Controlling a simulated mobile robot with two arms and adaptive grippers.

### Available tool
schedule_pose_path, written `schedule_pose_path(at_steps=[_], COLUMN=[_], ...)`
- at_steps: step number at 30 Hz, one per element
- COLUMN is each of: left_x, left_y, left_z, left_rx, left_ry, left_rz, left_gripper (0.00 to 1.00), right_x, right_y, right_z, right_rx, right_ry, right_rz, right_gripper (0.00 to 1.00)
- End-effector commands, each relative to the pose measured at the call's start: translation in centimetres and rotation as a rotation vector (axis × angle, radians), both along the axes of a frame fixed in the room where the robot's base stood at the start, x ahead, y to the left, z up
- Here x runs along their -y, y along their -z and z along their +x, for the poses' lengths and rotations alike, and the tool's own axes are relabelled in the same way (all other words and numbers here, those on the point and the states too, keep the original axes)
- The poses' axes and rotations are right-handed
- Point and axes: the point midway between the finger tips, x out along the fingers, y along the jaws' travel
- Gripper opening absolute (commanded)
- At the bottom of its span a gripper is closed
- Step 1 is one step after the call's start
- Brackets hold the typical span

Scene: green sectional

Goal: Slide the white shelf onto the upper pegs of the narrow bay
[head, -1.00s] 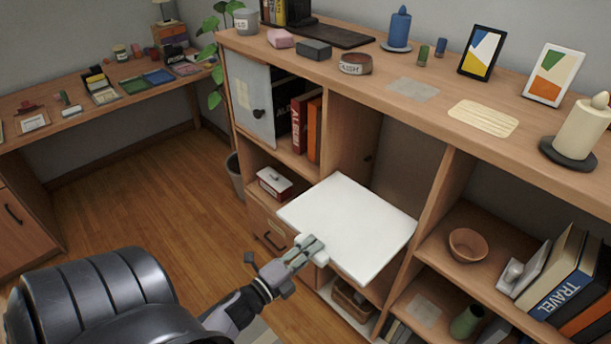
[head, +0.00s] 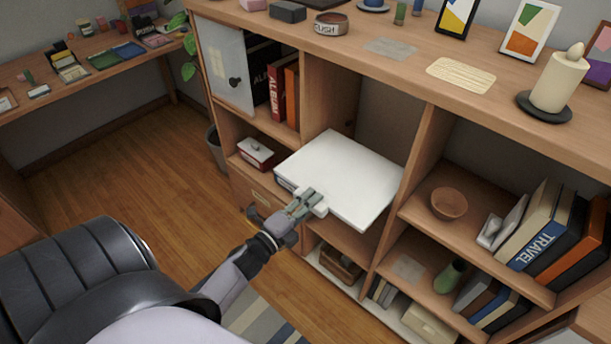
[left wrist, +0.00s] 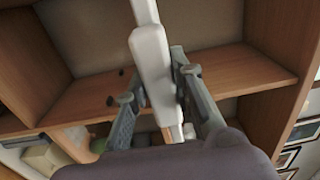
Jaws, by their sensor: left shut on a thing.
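The white shelf (head: 345,175) is a flat board, roughly level, at the mouth of the narrow bay (head: 385,120). Its far part reaches between the bay's side walls, and its near part sticks out in front. My left gripper (head: 312,204) is shut on the shelf's near edge. In the left wrist view the white shelf (left wrist: 150,55) shows edge-on between the fingers of the left gripper (left wrist: 157,85). A small dark spot (head: 349,124) shows on the bay's left wall, perhaps a peg. My right gripper is out of view.
Left of the bay are a half-open grey door (head: 228,75) and upright albums (head: 278,95). To the right, a bowl (head: 449,203) and books (head: 540,230) fill other compartments. A basket (head: 338,262) stands low under the shelf. A candle (head: 558,82) stands on the cabinet top.

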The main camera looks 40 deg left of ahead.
Motion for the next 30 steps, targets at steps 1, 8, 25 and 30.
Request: schedule_pose_path(at_steps=[1, 8, 25, 30], left_x=[0.1, 0.2, 0.4, 0.5], left_y=[-0.3, -0.2, -0.2, -0.2], left_z=[0.4, 1.7, 4.9, 5.9], left_rx=[0.007, 0.007, 0.007, 0.007], left_ry=[0.002, 0.003, 0.002, 0.003], left_rz=[0.000, 0.000, 0.000, 0.002], left_gripper=[0.00, 0.00, 0.00, 0.00], right_x=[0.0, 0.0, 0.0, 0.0], right_y=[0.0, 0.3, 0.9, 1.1], right_z=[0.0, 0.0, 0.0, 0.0], right_rx=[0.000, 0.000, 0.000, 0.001], right_ry=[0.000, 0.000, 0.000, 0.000], right_rz=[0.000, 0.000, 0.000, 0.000], right_gripper=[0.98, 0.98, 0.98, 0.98])
